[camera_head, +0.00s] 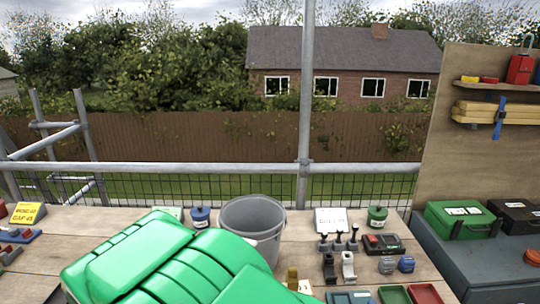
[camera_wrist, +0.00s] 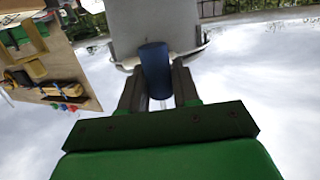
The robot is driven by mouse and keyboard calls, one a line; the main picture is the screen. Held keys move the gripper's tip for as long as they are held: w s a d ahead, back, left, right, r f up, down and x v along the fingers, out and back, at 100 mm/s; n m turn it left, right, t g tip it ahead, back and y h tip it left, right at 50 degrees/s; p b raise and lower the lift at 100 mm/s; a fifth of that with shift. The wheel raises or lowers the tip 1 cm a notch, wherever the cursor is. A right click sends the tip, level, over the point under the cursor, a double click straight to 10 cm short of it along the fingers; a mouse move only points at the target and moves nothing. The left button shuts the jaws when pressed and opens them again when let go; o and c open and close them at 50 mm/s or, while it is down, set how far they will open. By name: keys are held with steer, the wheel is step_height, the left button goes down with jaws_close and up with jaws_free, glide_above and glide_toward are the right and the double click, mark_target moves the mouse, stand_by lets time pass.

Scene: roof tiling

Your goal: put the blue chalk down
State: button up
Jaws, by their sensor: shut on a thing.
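In the wrist view the blue chalk (camera_wrist: 155,58) is a short dark-blue cylinder between the two dark fingers of my gripper (camera_wrist: 157,78). The fingers are shut on it from both sides. The wrist picture is upside down, with sky in its lower part. The grey bucket (camera_wrist: 158,20) shows behind the chalk; whether they touch I cannot tell. In the head view my green arm covers the front of the bench and hides my gripper and the chalk. The grey bucket (camera_head: 252,217) stands on the bench just beyond the arm.
The wooden bench (camera_head: 120,222) holds a blue tin (camera_head: 201,217), a green tin (camera_head: 377,217), black-handled clamps (camera_head: 338,240) and small coloured trays (camera_head: 390,295). A green case (camera_head: 460,218) lies on the grey cabinet at right. A scaffold pole (camera_head: 307,100) rises behind the bench.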

steer(key=shift+n+y, duration=0.5)
steer(key=shift+y, duration=0.2)
steer(key=w+d+r, duration=0.2)
steer(key=w, duration=0.1)
steer(key=w+d+r, duration=0.2)
steer(key=r, duration=0.1)
steer(key=w+d+r, duration=0.2)
steer(key=w+r, duration=0.1)
steer(key=shift+w+r, duration=0.1)
steer(key=shift+w, duration=0.25)
steer(key=w+d+r+m+h, duration=0.1)
steer(key=w+d, duration=0.3)
steer(key=d, duration=0.7)
steer(key=w+d+r, duration=0.2)
steer(key=w+d, duration=0.2)
steer(key=d, duration=0.7)
steer(key=w+f+n+y, duration=0.1)
steer(key=f+y, duration=0.1)
steer(key=f, duration=0.6)
steer(key=w+f+n+y, duration=0.2)
steer(key=f, duration=0.6)
steer(key=shift+w+f+t, duration=0.15)
steer(key=shift+w+t, duration=0.1)
steer(key=shift+t, duration=0.15)
